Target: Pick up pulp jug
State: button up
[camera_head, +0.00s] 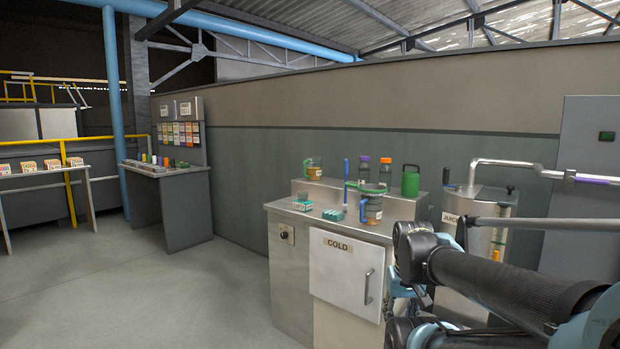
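Two jugs stand on the steel counter (410,210). One jug (371,208) near the front has a blue handle on its left, dark contents, a small label and a green-rimmed piece over its mouth. The other jug (314,173), smaller in view, stands on the raised back ledge with amber contents and a green handle. I cannot read the labels, so which one is the pulp jug is unclear. My dark arm fills the lower right, in front of the counter's right side. My gripper (402,292) is partly hidden by the arm, its fingers unclear, apart from both jugs.
Bottles with purple and orange caps and a green container (411,182) stand on the ledge. A cabinet door (339,265) reads COLD. A steel juice tank (486,205) with a pipe stands right. Floor at left is clear.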

aim_at(314, 164)
jog(key=k, duration=0.75)
jog(key=u, duration=0.55)
jog(key=i, duration=0.85)
jog(key=u, duration=0.5)
jog(key=i, duration=1.55)
jog(key=z, duration=0.5)
